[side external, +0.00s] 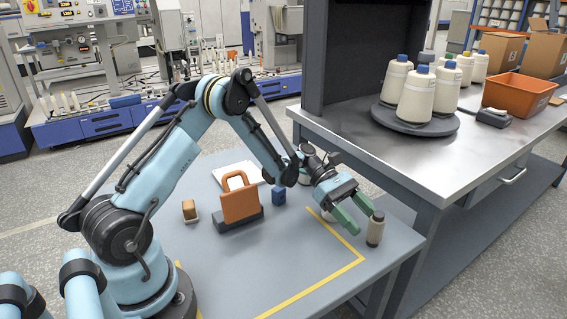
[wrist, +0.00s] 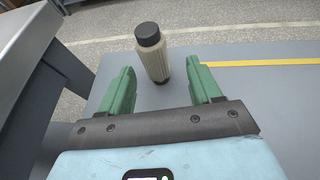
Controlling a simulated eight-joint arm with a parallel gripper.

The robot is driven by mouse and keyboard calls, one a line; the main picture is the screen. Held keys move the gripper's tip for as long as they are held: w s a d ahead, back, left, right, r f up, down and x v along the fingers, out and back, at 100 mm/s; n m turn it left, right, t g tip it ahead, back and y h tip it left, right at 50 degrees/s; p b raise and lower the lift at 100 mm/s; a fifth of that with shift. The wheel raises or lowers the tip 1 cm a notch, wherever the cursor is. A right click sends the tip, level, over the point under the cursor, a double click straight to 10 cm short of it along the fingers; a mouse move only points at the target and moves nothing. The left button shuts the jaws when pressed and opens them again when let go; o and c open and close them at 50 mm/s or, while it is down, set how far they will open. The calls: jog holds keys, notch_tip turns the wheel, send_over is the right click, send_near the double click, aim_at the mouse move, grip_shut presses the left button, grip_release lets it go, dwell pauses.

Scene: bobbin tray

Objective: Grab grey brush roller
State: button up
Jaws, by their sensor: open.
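The brush roller (side external: 375,231) is a small upright cylinder with a grey-beige ribbed body and a dark cap, standing near the right edge of the grey table. The wrist view shows the roller (wrist: 153,62) beyond and between the green fingertips. My gripper (side external: 358,217) is open, with its two green fingers pointing at the roller. In the wrist view my gripper (wrist: 160,72) has nothing between its fingers at their near part. I cannot tell whether either finger touches the roller.
A yellow line (side external: 315,288) marks the clear front table. A higher metal bench (side external: 420,172) stands close on the right.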

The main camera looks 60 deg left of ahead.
aim_at(379, 235)
jog(key=shift+w+x, duration=0.1)
jog(key=shift+x, duration=1.55)
jog(key=shift+w+x, duration=0.15)
jog(key=shift+x, duration=1.55)
jog(key=shift+r, duration=0.15)
jog(key=c, duration=1)
jog(key=shift+c, duration=0.2)
jog(key=shift+r, duration=0.15)
